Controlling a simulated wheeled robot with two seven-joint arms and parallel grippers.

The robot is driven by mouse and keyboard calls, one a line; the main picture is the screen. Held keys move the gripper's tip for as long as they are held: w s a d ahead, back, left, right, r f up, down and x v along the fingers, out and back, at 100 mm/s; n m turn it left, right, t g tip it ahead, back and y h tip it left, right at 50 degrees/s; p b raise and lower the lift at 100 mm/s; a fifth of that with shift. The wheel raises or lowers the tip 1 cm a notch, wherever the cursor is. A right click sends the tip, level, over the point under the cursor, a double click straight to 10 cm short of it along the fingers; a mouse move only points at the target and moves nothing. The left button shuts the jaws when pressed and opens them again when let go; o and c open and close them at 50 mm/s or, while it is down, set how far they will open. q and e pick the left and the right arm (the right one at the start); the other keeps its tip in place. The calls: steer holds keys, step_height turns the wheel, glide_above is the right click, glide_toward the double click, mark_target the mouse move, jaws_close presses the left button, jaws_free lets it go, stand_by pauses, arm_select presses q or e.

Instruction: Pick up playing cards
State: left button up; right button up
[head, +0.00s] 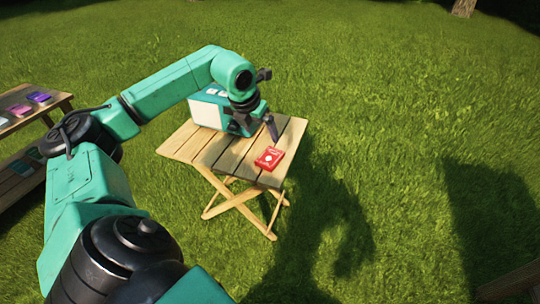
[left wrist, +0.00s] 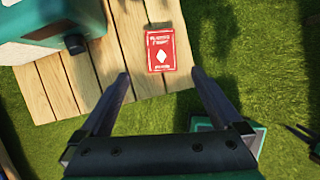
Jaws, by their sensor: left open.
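The playing cards are a red box with a white diamond (head: 269,158), lying flat on the small wooden table (head: 222,155) near its right edge. The red box also shows in the left wrist view (left wrist: 160,50), just beyond and between the fingertips. My left gripper (left wrist: 160,80) is open and empty, its two dark fingers apart. In the head view my left gripper (head: 254,130) is over the table, behind the red box.
A teal and white box-shaped thing (head: 208,111) stands at the table's back left and shows in the left wrist view (left wrist: 50,25). A second wooden table (head: 18,95) with several coloured items is at far left. Grass surrounds both.

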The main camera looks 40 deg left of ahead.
mark_target(272, 155)
arm_select(q)
steer(key=b+x, duration=0.2)
steer(key=x, duration=1.2)
steer(key=shift+w+f, duration=0.15)
steer(key=shift+f, duration=0.05)
arm_select(e)
step_height(272, 155, up, 7)
steer(key=shift+s+a+f, duration=0.2)
steer(key=shift+s+a, duration=0.05)
steer(key=shift+s, duration=0.15)
arm_select(q)
steer(key=shift+d, duration=0.1)
steer(key=shift+f, duration=0.1)
steer(key=c, duration=1.2)
steer(key=shift+c, duration=0.2)
